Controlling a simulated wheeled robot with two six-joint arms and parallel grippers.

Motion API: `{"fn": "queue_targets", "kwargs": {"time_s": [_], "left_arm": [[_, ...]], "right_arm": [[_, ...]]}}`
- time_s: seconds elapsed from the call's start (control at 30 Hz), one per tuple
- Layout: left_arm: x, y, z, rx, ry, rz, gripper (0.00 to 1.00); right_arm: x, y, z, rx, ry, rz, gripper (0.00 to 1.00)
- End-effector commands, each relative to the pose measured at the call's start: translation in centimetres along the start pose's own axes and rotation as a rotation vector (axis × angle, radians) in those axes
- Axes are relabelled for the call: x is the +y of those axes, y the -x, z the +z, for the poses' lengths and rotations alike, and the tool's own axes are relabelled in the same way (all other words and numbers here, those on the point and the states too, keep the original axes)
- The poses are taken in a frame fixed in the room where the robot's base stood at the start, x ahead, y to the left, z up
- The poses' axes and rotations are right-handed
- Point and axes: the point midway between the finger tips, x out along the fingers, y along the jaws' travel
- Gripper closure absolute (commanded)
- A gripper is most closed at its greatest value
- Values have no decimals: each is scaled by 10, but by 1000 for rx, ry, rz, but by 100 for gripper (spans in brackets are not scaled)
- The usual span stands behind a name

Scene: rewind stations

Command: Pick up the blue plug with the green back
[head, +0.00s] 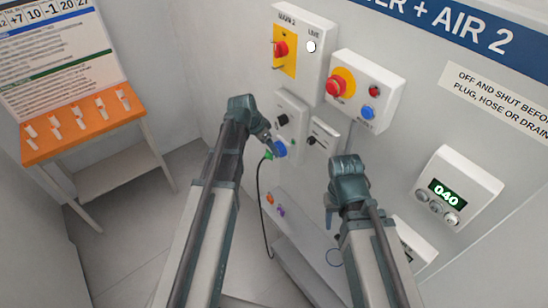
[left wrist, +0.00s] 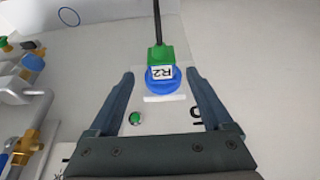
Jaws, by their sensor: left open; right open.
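The blue plug (head: 280,149) with the green back (head: 268,155) is on the wall panel in the head view, with a dark cable hanging from it. In the left wrist view, the blue plug (left wrist: 164,82) shows between my finger tips, with its green back (left wrist: 160,55) marked R2. My left gripper (left wrist: 160,74) is open, one finger on each side of the plug, with gaps visible. In the head view, the left gripper (head: 270,141) is small and partly hidden by its wrist. My right gripper (head: 330,216) is open, below its wrist and away from the plug.
Wall boxes with a red knob (head: 281,48) and a red button (head: 336,86) are above. A shelf (head: 300,240) below holds an orange plug (head: 270,198) and a purple plug (head: 281,211).

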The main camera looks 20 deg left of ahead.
Motion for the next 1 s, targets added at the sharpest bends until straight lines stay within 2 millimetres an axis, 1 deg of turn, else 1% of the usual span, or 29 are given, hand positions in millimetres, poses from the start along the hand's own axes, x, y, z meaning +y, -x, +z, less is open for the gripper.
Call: {"fn": "queue_targets", "kwargs": {"time_s": [0.13, 0.23, 0.5, 0.6, 0.87, 0.93, 1.0], "left_arm": [[0, -1, 0, 0, 0, 0, 16], [-1, -8, 0, 0, 0, 0, 16], [-4, -43, -1, 0, 0, 0, 16], [-4, -52, -1, 0, 1, 0, 16], [-3, -51, -3, 0, 1, 0, 16], [-3, -51, -3, 0, 1, 0, 25], [-3, -51, -3, 0, 1, 0, 38]], "right_arm": [[0, -1, 0, 0, 0, 0, 50], [-1, -7, 0, 0, 0, 0, 50], [-4, -39, -2, 0, -2, 0, 50], [-4, -47, -3, 0, -2, 0, 50], [-4, -46, -3, 0, -2, 0, 50], [-4, -46, -3, 0, -2, 0, 50], [-4, -46, -3, 0, -2, 0, 50]]}}
